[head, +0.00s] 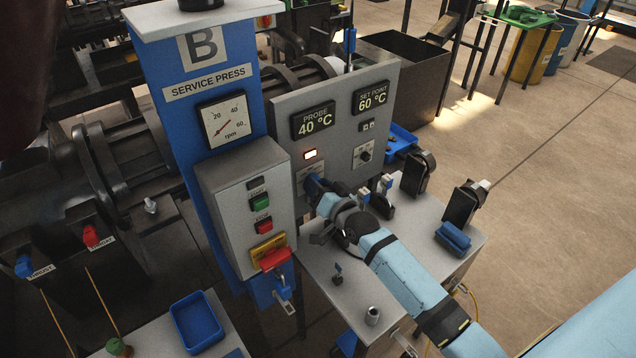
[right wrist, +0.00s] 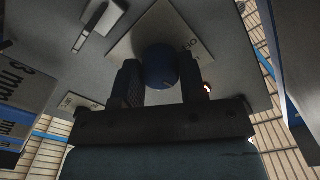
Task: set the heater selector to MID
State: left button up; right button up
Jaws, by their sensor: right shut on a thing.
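The heater selector is a round blue knob (right wrist: 160,66) on a light label plate (right wrist: 194,40). In the right wrist view it sits between the two dark fingers of my right gripper (head: 318,190), which is shut on it. In the head view the knob (head: 311,182) shows at the lower left of the grey control panel (head: 337,122), partly hidden by my gripper. The plate's lettering is mostly covered or too small to read, so I cannot tell the selected position. My left gripper is not in view.
The panel carries a PROBE 40 °C display (head: 314,121), a SET POINT 60 °C display (head: 370,97), a lit lamp (head: 310,154) and another black selector (head: 363,155). A grey switch box (head: 235,180) stands close left. Several items stand on the grey table (head: 440,226) below my wrist.

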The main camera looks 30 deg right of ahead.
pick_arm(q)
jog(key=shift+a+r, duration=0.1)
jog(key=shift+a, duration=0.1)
pick_arm(e)
jog(key=shift+m, duration=0.6)
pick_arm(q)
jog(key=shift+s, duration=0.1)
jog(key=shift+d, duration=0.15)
pick_arm(e)
jog(key=o, duration=0.9)
jog(key=shift+s, duration=0.1)
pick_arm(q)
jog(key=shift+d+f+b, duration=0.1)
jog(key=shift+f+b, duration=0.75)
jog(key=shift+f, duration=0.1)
pick_arm(e)
jog(key=s, duration=0.4)
jog(key=s+d, duration=0.1)
jog(key=s, duration=0.4)
jog(key=s+d, duration=0.1)
jog(key=s, duration=0.3)
jog(key=shift+s, duration=0.25)
